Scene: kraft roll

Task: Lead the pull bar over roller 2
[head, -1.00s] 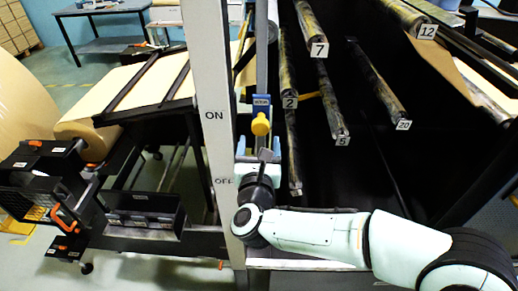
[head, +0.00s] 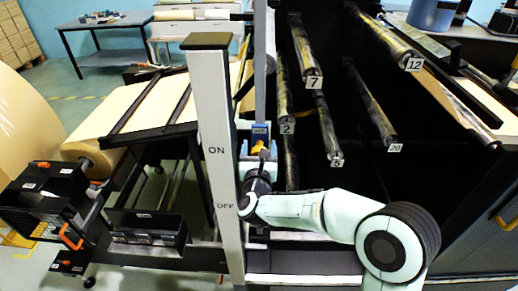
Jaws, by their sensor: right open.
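Roller 2 (head: 281,85) is a dark, glossy bar whose white tag "2" faces me, right of the ON/OFF post. I cannot make out the pull bar for certain. My right gripper (head: 263,160) is behind the ON/OFF post's right side, below and left of roller 2's tag. It is open, but its fingers are small and partly hidden. It is close to a blue block (head: 260,131) with a yellow knob (head: 257,147); I cannot tell whether they touch. My left gripper is not in view.
The pale ON/OFF post (head: 213,130) stands beside my right forearm. Roller 7 (head: 303,45), roller 20 (head: 370,100) and roller 12 (head: 390,40) run through the dark frame. A kraft paper web (head: 150,100) lies at left, near a large roll (head: 25,115).

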